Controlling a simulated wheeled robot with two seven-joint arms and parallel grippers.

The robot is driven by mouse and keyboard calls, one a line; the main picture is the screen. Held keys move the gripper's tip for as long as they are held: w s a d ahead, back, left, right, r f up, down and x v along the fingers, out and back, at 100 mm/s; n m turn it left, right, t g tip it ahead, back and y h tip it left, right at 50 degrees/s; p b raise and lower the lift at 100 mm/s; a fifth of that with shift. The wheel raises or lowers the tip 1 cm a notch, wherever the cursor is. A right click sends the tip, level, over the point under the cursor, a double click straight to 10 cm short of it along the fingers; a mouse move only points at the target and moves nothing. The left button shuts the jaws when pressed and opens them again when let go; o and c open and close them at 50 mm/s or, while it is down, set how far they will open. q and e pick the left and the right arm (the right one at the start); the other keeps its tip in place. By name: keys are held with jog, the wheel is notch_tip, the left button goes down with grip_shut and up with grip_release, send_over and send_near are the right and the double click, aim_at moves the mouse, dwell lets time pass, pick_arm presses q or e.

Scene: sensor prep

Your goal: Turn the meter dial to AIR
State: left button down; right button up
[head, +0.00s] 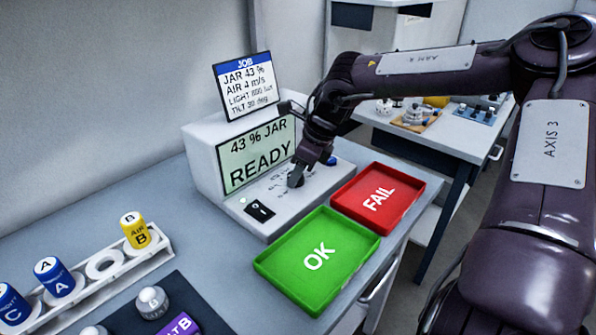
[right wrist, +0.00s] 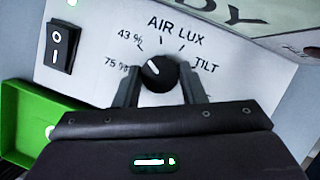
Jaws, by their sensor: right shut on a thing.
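The meter (head: 208,160) is a pale box with a screen (head: 257,153) reading "43 % JAR" and "READY". Its round black dial (right wrist: 160,72) shows in the right wrist view, and its white pointer line slants up and left, toward the 43 % mark. The AIR label (right wrist: 161,22) is above the dial at the top, with LUX and TILT to the right. My right gripper (right wrist: 160,80) is shut on the dial, one finger on each side. In the head view the right gripper (head: 297,178) hides most of the dial. My left gripper is not in view.
A job card (head: 246,86) stands on top of the meter. A black rocker switch (head: 260,210) is on the panel. A green OK tray (head: 285,262) and a red FAIL tray (head: 350,202) lie in front. A white rack (head: 105,264) holds coloured jars at left.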

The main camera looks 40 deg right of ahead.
jog(key=m+h+b, duration=0.1)
jog(key=m, duration=0.2)
jog(key=shift+a+t, duration=0.1)
jog(key=shift+t, duration=0.2)
jog(key=shift+m+h+b, duration=0.3)
jog(key=shift+m+h, duration=0.2)
jog(key=shift+m, duration=0.7)
jog(key=shift+a+m+h, duration=0.1)
jog(key=shift+m+h, duration=0.2)
jog(key=shift+m, duration=0.4)
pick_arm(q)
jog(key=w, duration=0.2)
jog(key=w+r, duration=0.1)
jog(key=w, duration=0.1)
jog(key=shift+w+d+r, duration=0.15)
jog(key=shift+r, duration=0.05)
pick_arm(e)
jog(key=shift+m, duration=0.3)
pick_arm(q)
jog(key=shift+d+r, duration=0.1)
pick_arm(e)
jog(key=o, duration=0.8)
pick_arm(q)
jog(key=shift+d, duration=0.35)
pick_arm(e)
jog(key=shift+o, duration=1)
